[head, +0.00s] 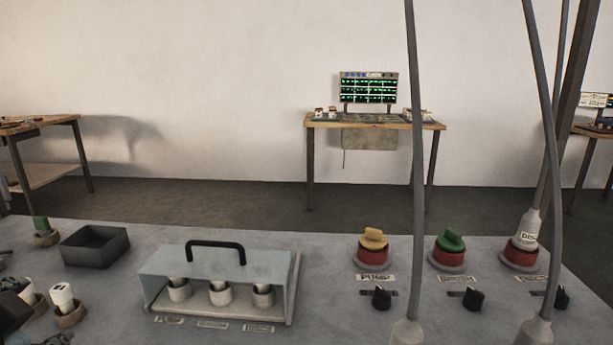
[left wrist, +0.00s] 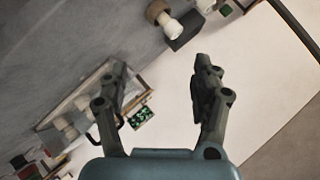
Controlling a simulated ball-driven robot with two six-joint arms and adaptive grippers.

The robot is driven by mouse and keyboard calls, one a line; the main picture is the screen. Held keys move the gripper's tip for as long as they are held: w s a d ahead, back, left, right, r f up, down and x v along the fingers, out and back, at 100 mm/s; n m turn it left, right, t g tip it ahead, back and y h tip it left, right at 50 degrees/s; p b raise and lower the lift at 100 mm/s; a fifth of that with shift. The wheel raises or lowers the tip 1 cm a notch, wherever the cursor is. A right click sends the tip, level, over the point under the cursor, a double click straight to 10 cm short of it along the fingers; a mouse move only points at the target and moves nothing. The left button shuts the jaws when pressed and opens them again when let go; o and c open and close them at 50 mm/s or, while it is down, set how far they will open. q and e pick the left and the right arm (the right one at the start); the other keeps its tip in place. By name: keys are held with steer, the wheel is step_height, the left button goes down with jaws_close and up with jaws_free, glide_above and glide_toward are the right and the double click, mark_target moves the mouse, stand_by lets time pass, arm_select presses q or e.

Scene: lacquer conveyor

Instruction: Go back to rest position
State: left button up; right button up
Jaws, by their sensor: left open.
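My left gripper (left wrist: 160,82) is open in the left wrist view, its two dark fingers apart with nothing between them. In the head view, dark parts that look like the same gripper (head: 20,322) show at the lower left edge, partly cut off. They are close to a white plug (head: 62,296) in a brown ring holder. My right gripper is not in view.
A grey console (head: 335,262) fills the foreground. It carries an open dark box (head: 94,246), a handled cover (head: 215,262) over three white pieces, and red sockets with a yellow plug (head: 374,239) and green plug (head: 450,241). Grey cables (head: 416,170) hang at right.

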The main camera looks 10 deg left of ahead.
arm_select(q)
steer(key=s+d+f+n+g+h, duration=0.3)
steer(key=s+d+f+g+h, duration=0.35)
steer(key=s+d+f, duration=0.35)
steer(key=s+a+f+g+y, duration=0.1)
steer(key=a+f, duration=0.1)
steer(key=f, duration=1)
steer(key=s+a+f, duration=0.1)
steer(key=f, duration=1.1)
steer(key=s+a+f+g, duration=0.1)
steer(key=s+f, duration=1.6)
steer(key=s, duration=0.1)
steer(key=shift+s+a, duration=0.15)
steer(key=shift+s, duration=0.15)
